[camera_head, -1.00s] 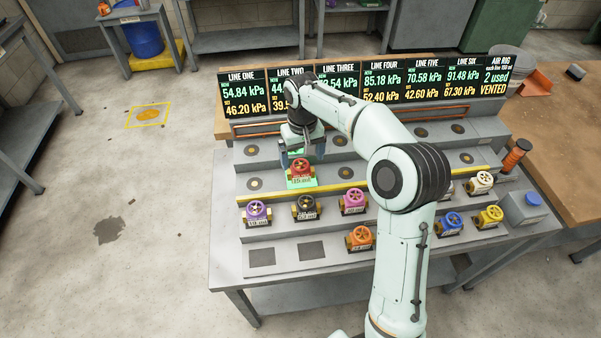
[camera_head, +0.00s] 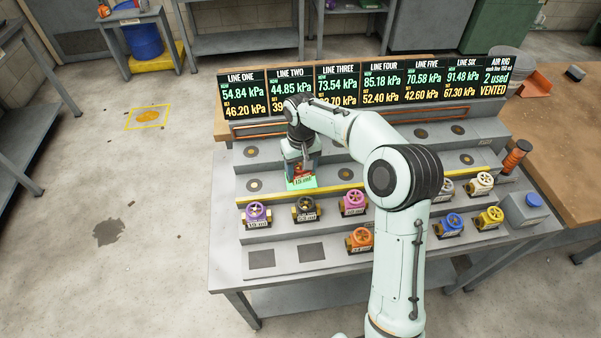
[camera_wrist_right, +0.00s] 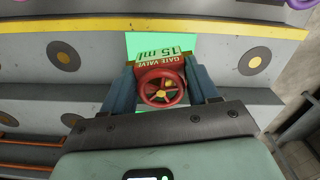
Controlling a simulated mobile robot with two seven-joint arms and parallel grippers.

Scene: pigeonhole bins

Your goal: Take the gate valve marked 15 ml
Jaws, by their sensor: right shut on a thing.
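The red gate valve (camera_wrist_right: 162,88) shows in the right wrist view with a tag reading "GATE VALVE 15 ml". My right gripper (camera_wrist_right: 163,85) is shut on it, with one blue finger on each side. In the head view the valve (camera_head: 302,170) is mostly hidden behind my right gripper (camera_head: 301,160). It is at a bright green plate (camera_head: 301,184) on the rack's middle step. I cannot tell whether the valve touches the plate. My left gripper is not in view.
Several other valves stand in front of the yellow rail (camera_head: 340,184), among them a purple one (camera_head: 257,214), a black one (camera_head: 305,209) and an orange one (camera_head: 360,239). The display boards (camera_head: 340,88) stand behind. Empty round sockets (camera_head: 254,185) lie left of the gripper.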

